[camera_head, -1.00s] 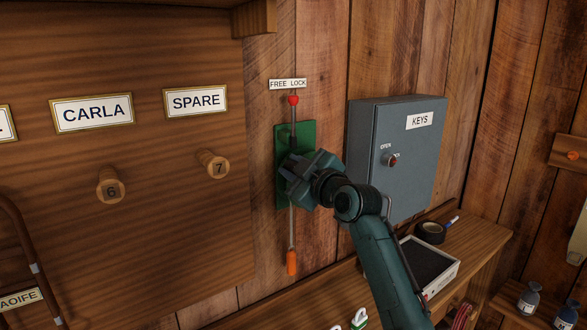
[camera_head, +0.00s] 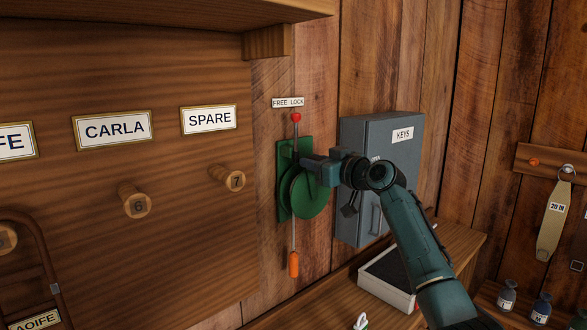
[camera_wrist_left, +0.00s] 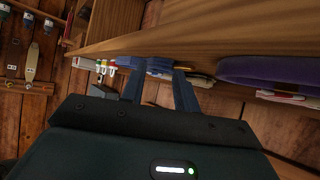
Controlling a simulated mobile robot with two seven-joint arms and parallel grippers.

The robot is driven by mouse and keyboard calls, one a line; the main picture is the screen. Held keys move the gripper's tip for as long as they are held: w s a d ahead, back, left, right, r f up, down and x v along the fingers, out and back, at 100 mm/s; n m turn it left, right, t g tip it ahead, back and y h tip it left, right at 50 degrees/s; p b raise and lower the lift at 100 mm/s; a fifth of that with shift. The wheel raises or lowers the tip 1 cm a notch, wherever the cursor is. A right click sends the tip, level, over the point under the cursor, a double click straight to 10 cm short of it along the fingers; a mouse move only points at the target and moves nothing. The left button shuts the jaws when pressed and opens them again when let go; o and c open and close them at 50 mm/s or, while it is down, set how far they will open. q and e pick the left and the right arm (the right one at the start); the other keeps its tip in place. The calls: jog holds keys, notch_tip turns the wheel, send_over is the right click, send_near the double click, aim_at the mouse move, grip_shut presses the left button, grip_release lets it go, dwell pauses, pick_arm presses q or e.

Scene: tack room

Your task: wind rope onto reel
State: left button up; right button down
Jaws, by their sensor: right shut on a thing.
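A green reel (camera_head: 311,197) is mounted on a green plate on the plank wall, below a "FREE LOCK" label (camera_head: 288,102). A thin lever with a red knob (camera_head: 296,118) stands upright at its top. A pale rope (camera_head: 294,234) hangs straight down from it to an orange end piece (camera_head: 293,264). My right gripper (camera_head: 304,162) is at the reel's upper part, shut on what seems to be its crank; its fingers hide the grip. My left gripper (camera_wrist_left: 158,88) shows in the left wrist view, its fingers apart and empty beside a wooden shelf edge.
A grey key box (camera_head: 398,134) is on the wall right behind my right arm. A bench below carries an open tray (camera_head: 388,291). Pegs 6 (camera_head: 136,207) and 7 (camera_head: 236,181) stick out of the board at left. Bottles (camera_head: 507,296) stand at lower right.

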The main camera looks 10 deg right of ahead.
jog(key=shift+w+d+r+m, duration=0.2)
jog(key=shift+w+d+m, duration=0.25)
jog(key=shift+d+m, duration=0.35)
pick_arm(q)
jog(key=shift+w+d, duration=0.25)
jog(key=shift+w, duration=0.15)
pick_arm(e)
jog(key=shift+w+d+f+m, duration=0.15)
jog(key=shift+w+d+m, duration=0.8)
jog(key=shift+d+m, duration=0.35)
pick_arm(q)
jog(key=shift+d, duration=0.1)
pick_arm(e)
jog(key=shift+w, duration=0.1)
jog(key=shift+f, duration=0.1)
jog(key=c, duration=1.3)
grip_release()
jog(key=shift+o, duration=0.5)
